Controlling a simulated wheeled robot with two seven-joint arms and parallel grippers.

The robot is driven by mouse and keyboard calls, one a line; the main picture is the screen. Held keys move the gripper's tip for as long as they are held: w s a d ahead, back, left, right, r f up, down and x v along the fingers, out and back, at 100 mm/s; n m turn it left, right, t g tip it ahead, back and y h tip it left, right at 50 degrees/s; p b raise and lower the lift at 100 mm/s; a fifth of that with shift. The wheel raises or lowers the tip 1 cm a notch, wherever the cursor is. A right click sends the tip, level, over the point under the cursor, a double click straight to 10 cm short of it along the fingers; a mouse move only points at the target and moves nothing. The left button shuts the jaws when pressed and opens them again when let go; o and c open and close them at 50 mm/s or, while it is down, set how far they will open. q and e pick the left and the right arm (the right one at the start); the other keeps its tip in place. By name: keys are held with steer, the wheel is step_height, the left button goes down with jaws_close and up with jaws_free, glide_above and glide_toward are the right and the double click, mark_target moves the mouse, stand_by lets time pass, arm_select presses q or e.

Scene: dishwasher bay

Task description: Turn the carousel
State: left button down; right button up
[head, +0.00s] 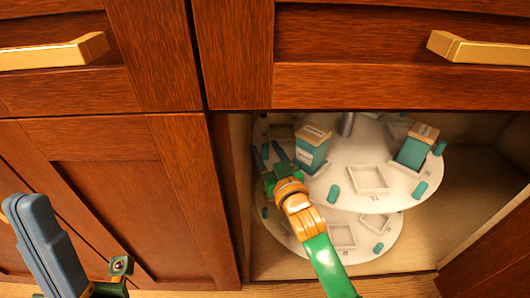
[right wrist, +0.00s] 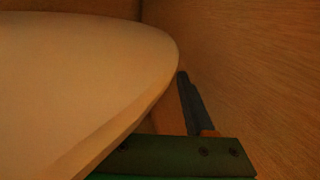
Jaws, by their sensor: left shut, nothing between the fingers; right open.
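The carousel is a white two-tier turntable inside the open cabinet. Its upper shelf (head: 345,191) carries teal boxes with tan tops, small teal pegs and square raised frames. Part of its lower shelf (head: 309,236) shows below. My right gripper (head: 268,155) is open at the left edge of the upper shelf, near the left box (head: 312,148). In the right wrist view the pale shelf (right wrist: 75,85) fills the left side, beside one dark finger (right wrist: 192,105); the other finger is hidden. I cannot tell whether they touch. My left gripper (head: 18,205) is shut and empty, outside the cabinet at left.
A second teal box (head: 416,147) stands on the right of the upper shelf. The cabinet's left wall is close to my right gripper. Closed wooden doors and drawers with gold handles (head: 478,48) surround the opening. An open door (head: 493,256) shows at lower right.

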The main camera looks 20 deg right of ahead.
steer(key=shift+w, duration=0.65)
jaws_close()
stand_by(0.9)
